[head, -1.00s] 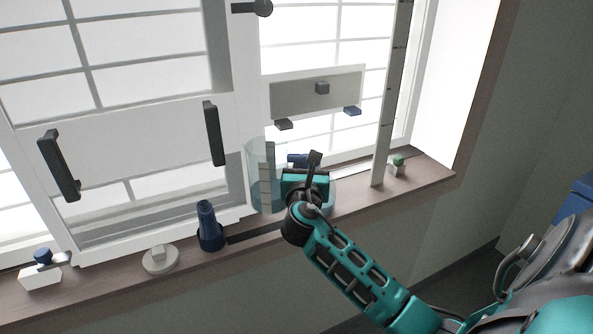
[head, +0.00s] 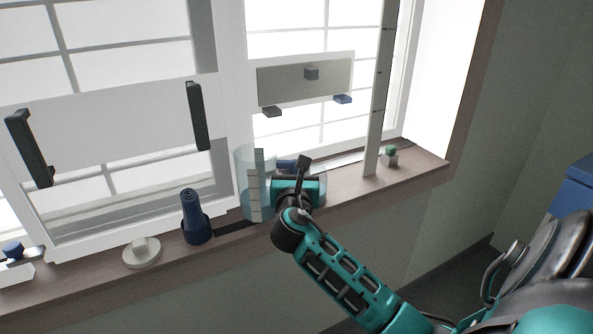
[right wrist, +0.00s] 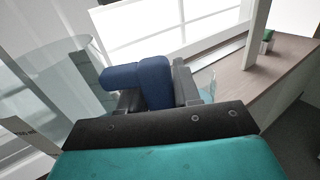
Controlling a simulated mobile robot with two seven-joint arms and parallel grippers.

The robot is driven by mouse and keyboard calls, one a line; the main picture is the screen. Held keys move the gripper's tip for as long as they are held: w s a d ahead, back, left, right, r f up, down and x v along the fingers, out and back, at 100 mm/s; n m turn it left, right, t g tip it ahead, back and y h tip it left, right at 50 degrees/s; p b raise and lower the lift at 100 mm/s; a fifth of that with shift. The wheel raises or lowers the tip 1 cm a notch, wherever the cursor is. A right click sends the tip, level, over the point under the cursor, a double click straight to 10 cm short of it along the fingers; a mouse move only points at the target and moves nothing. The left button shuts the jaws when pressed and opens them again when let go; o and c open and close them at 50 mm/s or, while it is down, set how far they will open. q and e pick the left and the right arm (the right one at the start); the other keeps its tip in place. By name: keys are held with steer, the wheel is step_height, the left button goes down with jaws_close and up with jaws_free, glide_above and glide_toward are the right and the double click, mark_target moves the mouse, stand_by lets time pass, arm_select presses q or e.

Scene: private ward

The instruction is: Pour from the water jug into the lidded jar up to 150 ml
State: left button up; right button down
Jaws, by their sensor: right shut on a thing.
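A clear, faintly blue cylindrical vessel (head: 243,190), which looks like the water jug, stands upright at the windowsill with a pale marked strip down it. It also shows at the left of the right wrist view (right wrist: 45,75). My right gripper (head: 290,172) is just right of it, shut on a dark blue handle (right wrist: 150,82). The handle's join to the vessel is hidden. Another clear piece (right wrist: 205,84) shows just beyond the fingers; I cannot tell whether it is the lidded jar. The water level cannot be read. My left gripper is out of view.
On the sill (head: 340,192) stand a dark blue bottle-shaped object (head: 194,218), a round white piece (head: 141,252) and a small green-topped block (head: 390,157). A tall marked post (head: 380,90) rises at the right. Window panels with dark handles (head: 198,116) are behind.

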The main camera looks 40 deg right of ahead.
steer(key=shift+f, duration=0.6)
steer(key=c, duration=1)
jaws_free()
steer(key=shift+o, duration=1.4)
steer(key=shift+f, duration=0.1)
steer(key=p+v, duration=0.2)
steer(key=v, duration=0.7)
steer(key=shift+p, duration=0.4)
steer(key=shift+a, duration=0.1)
